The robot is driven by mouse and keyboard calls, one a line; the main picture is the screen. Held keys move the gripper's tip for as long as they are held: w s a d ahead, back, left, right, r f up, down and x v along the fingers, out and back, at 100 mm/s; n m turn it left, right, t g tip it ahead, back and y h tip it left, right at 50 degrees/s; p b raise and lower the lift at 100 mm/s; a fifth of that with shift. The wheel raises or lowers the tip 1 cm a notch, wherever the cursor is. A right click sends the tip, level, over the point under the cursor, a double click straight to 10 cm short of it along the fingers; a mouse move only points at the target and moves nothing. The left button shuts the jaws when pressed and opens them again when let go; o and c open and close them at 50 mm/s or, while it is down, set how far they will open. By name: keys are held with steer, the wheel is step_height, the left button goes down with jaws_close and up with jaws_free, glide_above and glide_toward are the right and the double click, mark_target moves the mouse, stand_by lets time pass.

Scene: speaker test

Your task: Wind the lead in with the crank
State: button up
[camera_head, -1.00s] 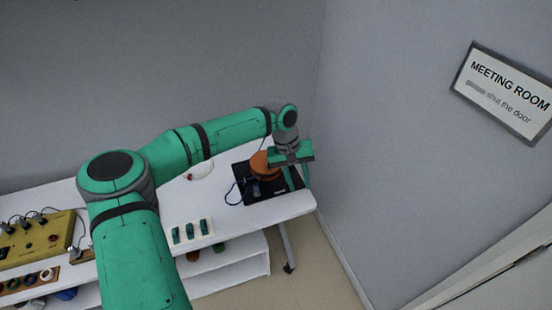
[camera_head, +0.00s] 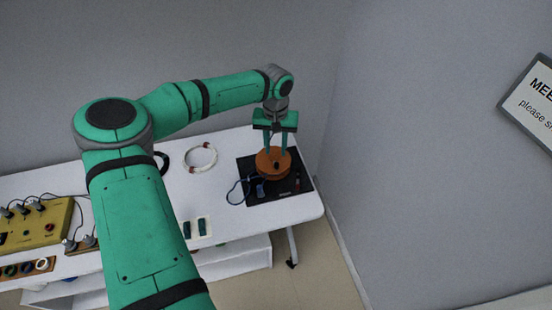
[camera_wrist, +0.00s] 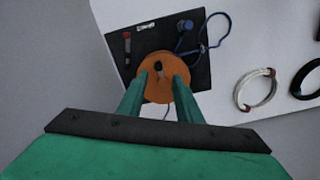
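An orange drum (camera_head: 273,163) with a small dark knob (camera_head: 276,165) on top sits on a black board (camera_head: 295,201) at the table's right end. The knob also shows in the wrist view (camera_wrist: 158,68), on the drum (camera_wrist: 150,88). A thin blue lead (camera_head: 232,188) loops off the board's left edge, with a blue end piece (camera_head: 260,188) beside the drum. My gripper (camera_head: 276,150) points down at the drum. Its fingers (camera_wrist: 159,78) are apart, one to each side below the knob in the wrist view. Whether they touch anything, I cannot tell.
A white ring-shaped coil (camera_head: 201,158) lies left of the board on the white table (camera_head: 225,222). Teal pieces on a white strip (camera_head: 205,227) lie near the front edge. A yellow box with knobs (camera_head: 40,228) stands far left. A wall rises on the right.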

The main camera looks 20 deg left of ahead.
mark_target(276, 163)
steer(key=f, duration=0.5)
steer(key=shift+s+d+f, duration=0.2)
steer(key=shift+s+f, duration=0.05)
steer(key=shift+f, duration=0.1)
steer(key=shift+w+f, duration=0.15)
steer(key=shift+f, duration=0.55)
jaws_close()
